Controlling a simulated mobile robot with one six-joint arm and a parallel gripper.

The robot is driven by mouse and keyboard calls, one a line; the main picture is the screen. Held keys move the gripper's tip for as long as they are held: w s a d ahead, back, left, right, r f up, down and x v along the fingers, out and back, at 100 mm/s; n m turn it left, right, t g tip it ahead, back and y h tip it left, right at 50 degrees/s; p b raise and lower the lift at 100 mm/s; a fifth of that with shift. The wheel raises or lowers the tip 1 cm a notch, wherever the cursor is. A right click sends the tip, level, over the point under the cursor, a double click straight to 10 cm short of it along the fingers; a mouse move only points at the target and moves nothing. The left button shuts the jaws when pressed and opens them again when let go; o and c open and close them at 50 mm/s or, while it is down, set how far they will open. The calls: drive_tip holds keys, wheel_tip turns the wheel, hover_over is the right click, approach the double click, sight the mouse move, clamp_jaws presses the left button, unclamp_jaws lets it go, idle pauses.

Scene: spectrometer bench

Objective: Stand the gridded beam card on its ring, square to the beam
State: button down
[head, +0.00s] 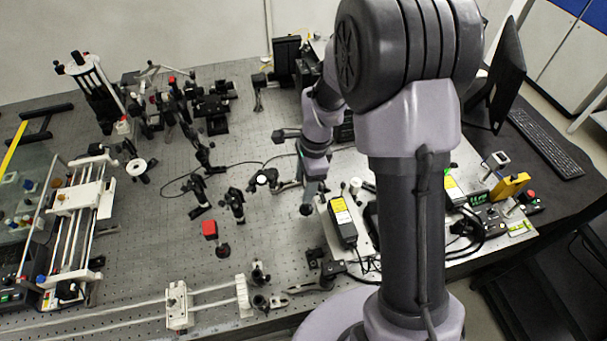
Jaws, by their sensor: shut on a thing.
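My gripper (311,186) hangs low over the right middle of the perforated bench in the head view, pointing down. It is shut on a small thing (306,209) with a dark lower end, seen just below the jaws. This may be the gridded beam card, but no grid can be made out at this size. I cannot tell whether its lower end touches the bench. The card's ring cannot be picked out with certainty. A post mount with a pale round top (262,178) stands just left of my gripper.
Several black optic mounts (198,190) stand left of my gripper. A black and yellow box (342,220) lies close on the right. A rail (210,300) runs along the front. Bare bench (160,255) shows at left centre.

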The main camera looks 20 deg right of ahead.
drive_tip(key=w+d+f, duration=0.1)
drive_tip(key=w+f, duration=0.3)
drive_tip(key=w, duration=0.1)
drive_tip(key=shift+f+b, duration=0.2)
drive_tip(key=shift+b, duration=0.15)
drive_tip(key=shift+c, duration=2.2)
unclamp_jaws()
drive_tip(key=shift+w, duration=0.1)
drive_tip(key=s+r+n+t+p, duration=0.1)
drive_tip(key=s+r+n, duration=0.15)
drive_tip(key=r, duration=0.85)
drive_tip(key=s+r+n+t+p, duration=0.1)
drive_tip(key=s+r+n, duration=0.15)
drive_tip(key=r, duration=0.95)
drive_tip(key=s+a+r+n+t, duration=0.2)
drive_tip(key=s+r+n, duration=0.1)
drive_tip(key=s, duration=0.7)
drive_tip(key=s+a+r+n+t, duration=0.1)
drive_tip(key=s+n, duration=0.4)
drive_tip(key=s, duration=0.5)
wheel_tip(320, 180, up, 3)
drive_tip(key=shift+a+f+n+t, duration=0.2)
drive_tip(key=shift+a+n+t, duration=0.1)
drive_tip(key=shift+a+t, duration=0.15)
